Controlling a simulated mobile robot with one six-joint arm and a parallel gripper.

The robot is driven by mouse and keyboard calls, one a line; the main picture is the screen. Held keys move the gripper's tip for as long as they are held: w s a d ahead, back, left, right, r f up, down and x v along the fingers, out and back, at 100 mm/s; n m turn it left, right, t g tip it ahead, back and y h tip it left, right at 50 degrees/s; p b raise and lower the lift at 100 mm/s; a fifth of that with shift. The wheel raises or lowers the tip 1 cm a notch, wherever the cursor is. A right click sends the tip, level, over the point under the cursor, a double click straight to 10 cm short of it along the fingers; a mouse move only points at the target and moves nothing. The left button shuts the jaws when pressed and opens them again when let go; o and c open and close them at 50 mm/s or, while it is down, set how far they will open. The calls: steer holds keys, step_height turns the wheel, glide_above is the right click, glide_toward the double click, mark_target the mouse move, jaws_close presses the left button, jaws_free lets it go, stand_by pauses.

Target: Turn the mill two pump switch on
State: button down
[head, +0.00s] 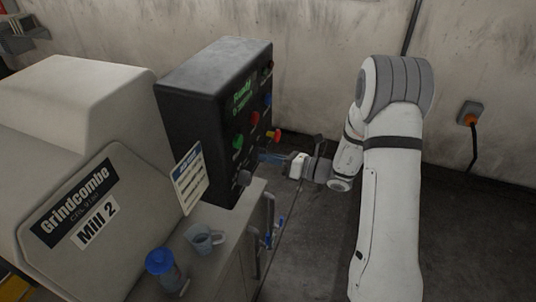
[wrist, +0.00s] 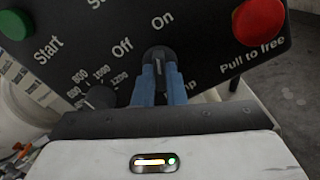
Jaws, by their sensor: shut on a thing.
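The dark control panel (head: 203,100) stands on the mill marked "Mill 2" (head: 96,226). My gripper (head: 270,158) is at the lower right of the panel's front face. In the wrist view, its blue fingers (wrist: 160,78) are shut on a black rotary switch knob (wrist: 159,53), one finger on each side. The words "Off" and "On" stand above the knob, Off to the left and On to the right. I cannot tell which word the knob points to.
A red "Pull to free" button (wrist: 259,20) is right of the knob. A green Start button (wrist: 14,24) and a speed dial (wrist: 99,97) are to its left. A tag (head: 190,180) hangs beside the panel. A cup (head: 203,238) and blue-lidded jar (head: 162,268) stand below.

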steer(key=shift+w+d+r+m, duration=0.1)
steer(key=shift+r+m, duration=0.05)
steer(key=shift+m, duration=0.15)
steer(key=c, duration=1.6)
jaws_free()
steer(key=shift+o, duration=0.6)
steer(key=shift+d, duration=0.1)
steer(key=b+v, duration=0.2)
steer(key=v, duration=0.5)
steer(key=shift+s+d, duration=0.2)
steer(key=shift+d, duration=0.05)
